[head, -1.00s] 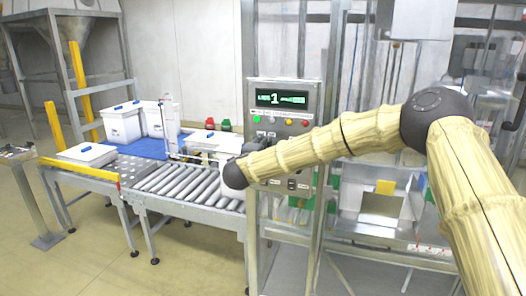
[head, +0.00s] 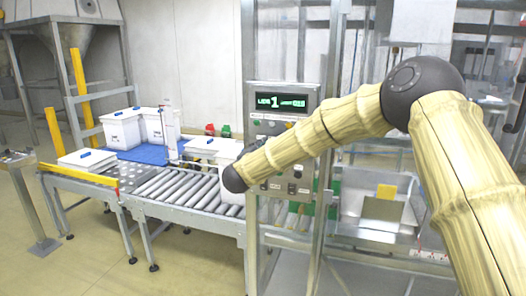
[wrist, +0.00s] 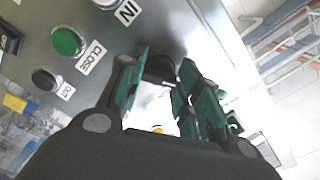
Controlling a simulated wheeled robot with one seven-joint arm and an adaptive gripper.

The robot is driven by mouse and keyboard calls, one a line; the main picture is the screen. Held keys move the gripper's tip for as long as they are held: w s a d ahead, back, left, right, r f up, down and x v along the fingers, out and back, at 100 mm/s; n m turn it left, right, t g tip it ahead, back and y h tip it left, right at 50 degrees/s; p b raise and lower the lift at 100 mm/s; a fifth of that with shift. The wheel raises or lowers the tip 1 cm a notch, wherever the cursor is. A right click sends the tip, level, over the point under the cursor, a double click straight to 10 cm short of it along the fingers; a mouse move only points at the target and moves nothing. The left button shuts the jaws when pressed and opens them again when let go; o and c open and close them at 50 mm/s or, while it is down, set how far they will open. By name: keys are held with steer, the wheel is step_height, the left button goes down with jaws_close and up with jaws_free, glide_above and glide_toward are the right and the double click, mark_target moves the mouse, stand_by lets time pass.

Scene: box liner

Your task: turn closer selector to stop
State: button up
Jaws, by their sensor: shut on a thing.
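The control panel (head: 284,100) stands on a post at the roller line, its lit display at the top. My arm crosses the panel in the head view and hides part of its controls; my gripper is hidden there. In the wrist view my gripper (wrist: 162,72) has its green-padded fingers on either side of a dark knob (wrist: 159,67), which looks like the selector, and is shut on it. The knob's pointer and label are hidden, so its setting cannot be told. A green button (wrist: 68,41) and a black button (wrist: 45,80) with tilted labels are beside it on the panel.
A roller conveyor (head: 180,188) with white lined boxes (head: 122,128) lies left of the panel. A metal frame post (head: 328,150) stands close on the panel's right.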

steer(key=shift+f, duration=0.1)
steer(key=o, duration=1)
steer(key=v, duration=1.2)
